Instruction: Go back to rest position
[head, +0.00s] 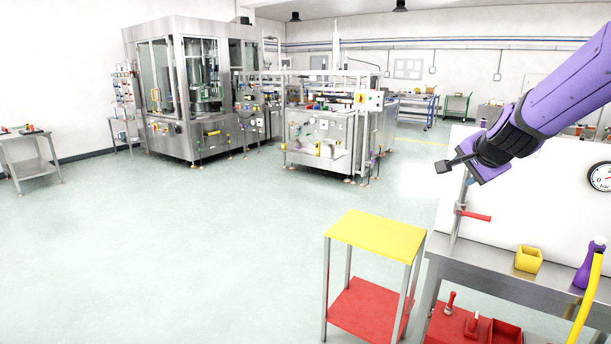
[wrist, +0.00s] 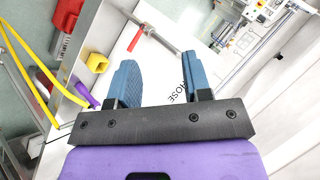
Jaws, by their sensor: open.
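My purple arm reaches in from the upper right in the head view, with my gripper (head: 466,172) at its lower left end, in front of the white panel (head: 540,185). In the wrist view my gripper (wrist: 160,76) shows two blue fingers spread apart with nothing between them. The gripper is above the metal pipe with the red-handled valve (head: 475,215). The valve also shows in the wrist view (wrist: 140,36), beyond the fingers. The gripper's fingertips are hard to make out in the head view.
Large machines (head: 190,90) stand at the back.

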